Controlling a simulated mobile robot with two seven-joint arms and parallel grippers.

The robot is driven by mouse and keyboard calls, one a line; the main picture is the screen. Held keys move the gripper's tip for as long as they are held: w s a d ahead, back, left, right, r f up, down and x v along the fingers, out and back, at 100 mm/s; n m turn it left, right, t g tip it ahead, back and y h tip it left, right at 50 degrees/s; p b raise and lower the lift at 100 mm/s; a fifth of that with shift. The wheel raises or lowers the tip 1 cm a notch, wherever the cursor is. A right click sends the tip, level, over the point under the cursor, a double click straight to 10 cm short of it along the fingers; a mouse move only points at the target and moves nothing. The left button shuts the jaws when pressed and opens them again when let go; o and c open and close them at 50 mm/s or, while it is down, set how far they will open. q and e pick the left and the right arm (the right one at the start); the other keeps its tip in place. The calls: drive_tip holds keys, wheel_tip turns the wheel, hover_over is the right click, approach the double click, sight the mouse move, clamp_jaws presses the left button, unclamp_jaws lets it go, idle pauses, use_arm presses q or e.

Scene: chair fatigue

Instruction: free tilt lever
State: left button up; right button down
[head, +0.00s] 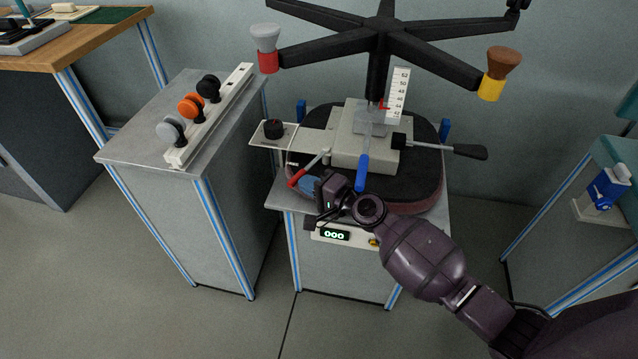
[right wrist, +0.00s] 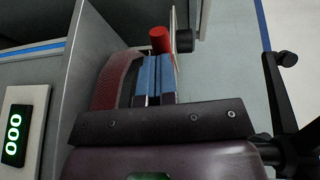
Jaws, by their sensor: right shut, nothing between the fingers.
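An upturned chair base stands on the test stand, with its seat (head: 425,185) at the bottom and a grey mechanism box (head: 352,150) on it. Three levers stick out of the box: one with a red handle (head: 297,178), one with a blue handle (head: 362,172) and one with a black paddle (head: 470,151). No label shows which is the tilt lever. My right gripper (head: 309,185) is shut and empty, low beside the red handle. In the right wrist view its blue fingers (right wrist: 154,78) are together, with the red handle's end (right wrist: 160,40) just beyond them. Contact cannot be told. My left gripper is out of view.
A grey cabinet (head: 228,230) at left carries a rail with grey, orange and black casters (head: 191,106). A counter reading 000 (head: 335,235) sits on the stand's front, below my right wrist. The chair's legs (head: 430,32) spread above. Open floor lies in front.

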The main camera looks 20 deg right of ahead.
sight(297, 178)
drive_tip(key=shift+w+a+r+m+t+h+p, duration=0.25)
drive_tip(key=shift+w+a+m+t+h+p, duration=0.35)
drive_tip(key=shift+h, duration=0.3)
drive_tip(key=shift+w+a+f, duration=0.2)
drive_tip(key=shift+w+a, duration=0.15)
drive_tip(key=shift+w, duration=0.2)
drive_tip(key=shift+x, duration=0.8)
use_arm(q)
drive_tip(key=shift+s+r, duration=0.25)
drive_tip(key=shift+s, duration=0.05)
use_arm(e)
drive_tip(key=shift+a+r, duration=0.1)
drive_tip(key=shift+a, duration=0.05)
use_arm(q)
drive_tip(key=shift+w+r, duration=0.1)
use_arm(e)
drive_tip(key=shift+r, duration=0.1)
drive_tip(key=shift+w+r, duration=0.1)
drive_tip(key=shift+r, duration=0.05)
